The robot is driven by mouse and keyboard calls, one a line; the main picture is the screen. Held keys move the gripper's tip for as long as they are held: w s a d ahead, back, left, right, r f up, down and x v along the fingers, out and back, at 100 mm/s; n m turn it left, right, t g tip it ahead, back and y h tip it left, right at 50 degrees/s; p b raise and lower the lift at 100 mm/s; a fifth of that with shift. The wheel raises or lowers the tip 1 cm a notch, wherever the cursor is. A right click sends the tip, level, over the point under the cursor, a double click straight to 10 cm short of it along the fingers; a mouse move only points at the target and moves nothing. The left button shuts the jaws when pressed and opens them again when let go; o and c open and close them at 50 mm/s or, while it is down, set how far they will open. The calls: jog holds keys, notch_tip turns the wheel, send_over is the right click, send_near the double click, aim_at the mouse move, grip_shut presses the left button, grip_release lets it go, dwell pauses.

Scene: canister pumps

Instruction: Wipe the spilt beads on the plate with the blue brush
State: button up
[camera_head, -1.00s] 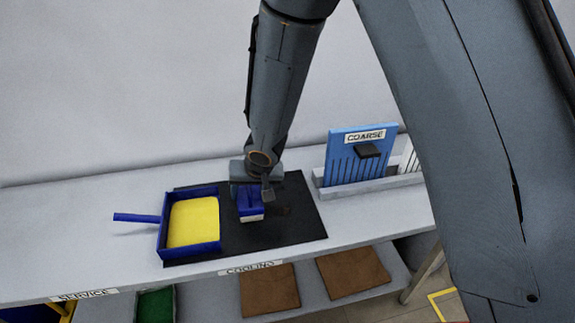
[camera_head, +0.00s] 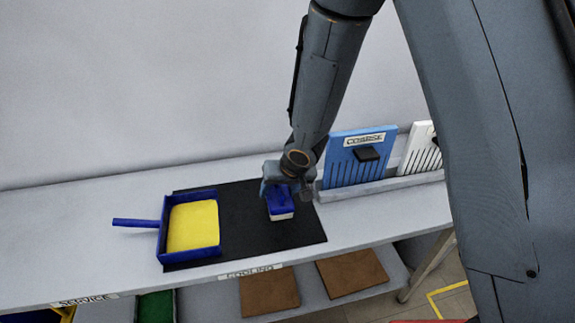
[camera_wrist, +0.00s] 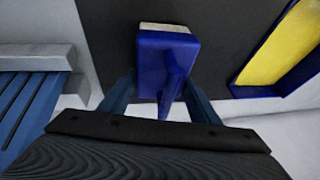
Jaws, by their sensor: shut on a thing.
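The blue brush (camera_head: 281,199) with pale bristles is over the right part of the black plate (camera_head: 245,225). I cannot tell whether its bristles touch the plate. My gripper (camera_head: 285,186) is shut on the brush's handle from above. In the wrist view the brush (camera_wrist: 165,55) sits between the two fingers of my gripper (camera_wrist: 158,92). I can make out no loose beads on the bare part of the plate; any under the brush or arm are hidden.
A blue dustpan (camera_head: 162,240) with a yellow inside stands on the plate's left part, its handle pointing left. A blue slotted board marked COARSE (camera_head: 345,165) and a white one (camera_head: 418,150) stand in a rack at right. The shelf's left end is clear.

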jog(key=shift+w+d+r+p, duration=0.15)
jog(key=shift+d+p, duration=0.1)
jog(key=shift+d, duration=0.35)
jog(key=shift+w+d+f+p, duration=0.1)
jog(key=shift+d+p, duration=0.15)
jog(key=shift+d, duration=0.3)
jog(key=shift+r+p, duration=0.1)
jog(key=shift+p, duration=0.35)
jog(key=shift+a+r+p, duration=0.15)
jog(key=shift+r+p, duration=0.2)
jog(key=shift+r, duration=0.6)
jog(key=shift+s+r+p, duration=0.1)
jog(key=shift+r+p, duration=0.15)
jog(key=shift+p, duration=0.15)
notch_tip(320, 180, up, 5)
jog(key=p, duration=0.8)
jog(key=shift+r, duration=0.2)
